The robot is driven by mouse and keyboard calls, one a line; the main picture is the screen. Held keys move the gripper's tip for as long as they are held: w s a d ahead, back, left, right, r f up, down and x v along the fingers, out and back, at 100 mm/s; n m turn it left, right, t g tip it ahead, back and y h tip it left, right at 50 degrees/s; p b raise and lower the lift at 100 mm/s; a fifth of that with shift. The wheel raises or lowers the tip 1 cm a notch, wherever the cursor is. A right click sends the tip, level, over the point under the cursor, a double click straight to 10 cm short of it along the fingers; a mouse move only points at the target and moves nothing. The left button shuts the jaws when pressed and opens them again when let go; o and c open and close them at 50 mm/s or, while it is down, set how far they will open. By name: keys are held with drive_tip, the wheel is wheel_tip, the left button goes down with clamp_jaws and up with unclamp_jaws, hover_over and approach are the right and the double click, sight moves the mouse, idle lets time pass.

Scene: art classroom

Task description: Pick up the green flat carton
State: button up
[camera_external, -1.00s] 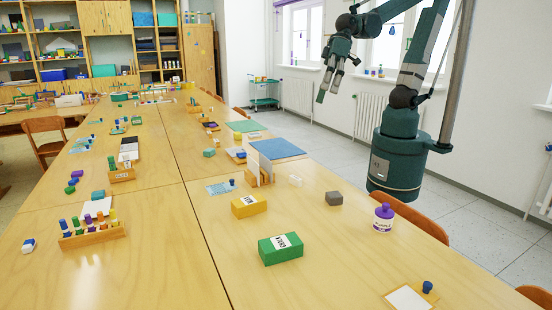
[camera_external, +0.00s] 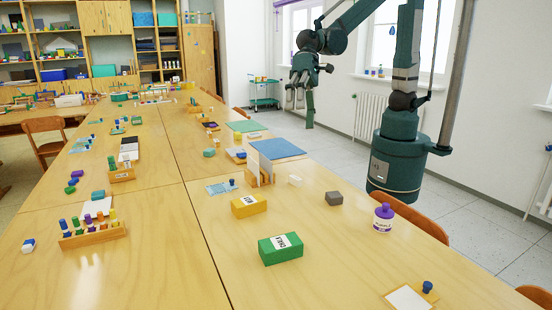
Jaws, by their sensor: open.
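The green flat carton (camera_external: 281,249) lies on the near part of the right-hand table. It is a low box with a white label with dark lettering across its top and front. My gripper (camera_external: 300,100) hangs in the air above the far right side of the table, with its fingers pointing down. It is open and empty, well above and behind the carton and not touching anything.
A yellow box (camera_external: 249,206) lies just behind the carton. A wooden holder with upright cards (camera_external: 260,172) is farther back. Table around the carton is bare.

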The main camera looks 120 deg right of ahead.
drive_tip(key=w+a+f+m+g+y+b, duration=0.15)
drive_tip(key=w+a+f+m+y, duration=0.3)
drive_tip(key=w+a+f, duration=0.55)
drive_tip(key=m+g+y, duration=0.2)
drive_tip(key=m+y, duration=0.1)
drive_tip(key=m, duration=0.1)
approach(279, 240)
drive_tip(key=a, duration=0.3)
drive_tip(key=shift+s+h+b, duration=0.15)
drive_tip(key=shift+h+b, duration=0.1)
drive_tip(key=shift+b, duration=0.1)
drive_tip(key=shift+a+f, duration=0.15)
drive_tip(key=shift+f, duration=0.3)
drive_tip(key=shift+b+x, duration=0.3)
drive_tip(key=shift+x, duration=0.95)
drive_tip(key=shift+a, duration=0.1)
drive_tip(key=shift+w+b+x, duration=0.2)
drive_tip(key=shift+b+x, duration=0.6)
drive_tip(key=shift+x, duration=1.75)
drive_tip(key=shift+c, duration=0.2)
